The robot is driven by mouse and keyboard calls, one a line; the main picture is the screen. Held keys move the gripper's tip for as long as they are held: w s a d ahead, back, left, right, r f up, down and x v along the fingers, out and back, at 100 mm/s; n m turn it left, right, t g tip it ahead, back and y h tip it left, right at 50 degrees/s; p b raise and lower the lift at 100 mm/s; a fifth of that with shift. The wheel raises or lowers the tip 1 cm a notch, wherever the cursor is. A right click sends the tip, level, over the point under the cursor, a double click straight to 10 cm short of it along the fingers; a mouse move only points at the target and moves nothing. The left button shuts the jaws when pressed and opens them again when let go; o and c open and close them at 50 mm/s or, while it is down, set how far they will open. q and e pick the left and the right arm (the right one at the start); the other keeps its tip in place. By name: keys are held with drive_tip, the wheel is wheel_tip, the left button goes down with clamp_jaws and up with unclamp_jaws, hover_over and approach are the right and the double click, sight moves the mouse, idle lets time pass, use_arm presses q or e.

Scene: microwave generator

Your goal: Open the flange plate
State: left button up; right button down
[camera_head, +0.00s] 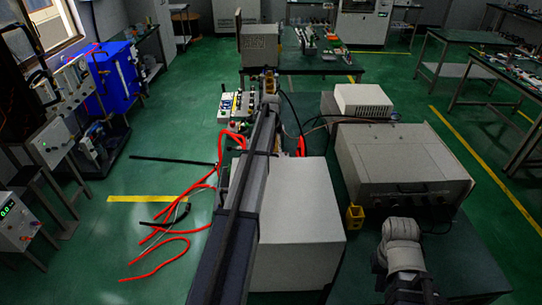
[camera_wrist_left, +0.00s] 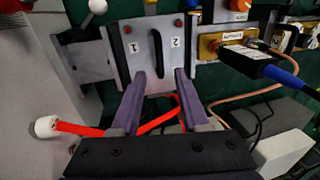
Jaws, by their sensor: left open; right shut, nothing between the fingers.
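The flange plate (camera_wrist_left: 136,64) is a pale grey plate marked 1 and 2, upright in the left wrist view. A dark upright handle (camera_wrist_left: 158,55) is at its middle. My left gripper (camera_wrist_left: 161,72) is open and empty, its fingertips just below and to either side of the handle; I cannot tell whether they touch the plate. In the head view my left arm (camera_head: 240,215) reaches forward and hides much of the apparatus there. My right gripper (camera_head: 402,240) is at the lower right, shut and empty, its fingertips hard to make out.
A large grey instrument (camera_head: 398,165) and a white box (camera_head: 363,101) stand on the bench to the right. A pale cabinet (camera_head: 300,220) is beside my left arm. Red cables (camera_head: 160,250) lie left. A black detector with blue cable (camera_wrist_left: 245,62) is right of the plate.

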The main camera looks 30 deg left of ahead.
use_arm(q)
drive_tip(key=f+b, duration=0.2)
drive_tip(key=f, duration=0.1)
drive_tip(key=f+b, duration=0.1)
drive_tip(key=shift+w+a+f+b, duration=0.25)
drive_tip(key=shift+w+f+b, duration=0.1)
clamp_jaws()
idle(1.2)
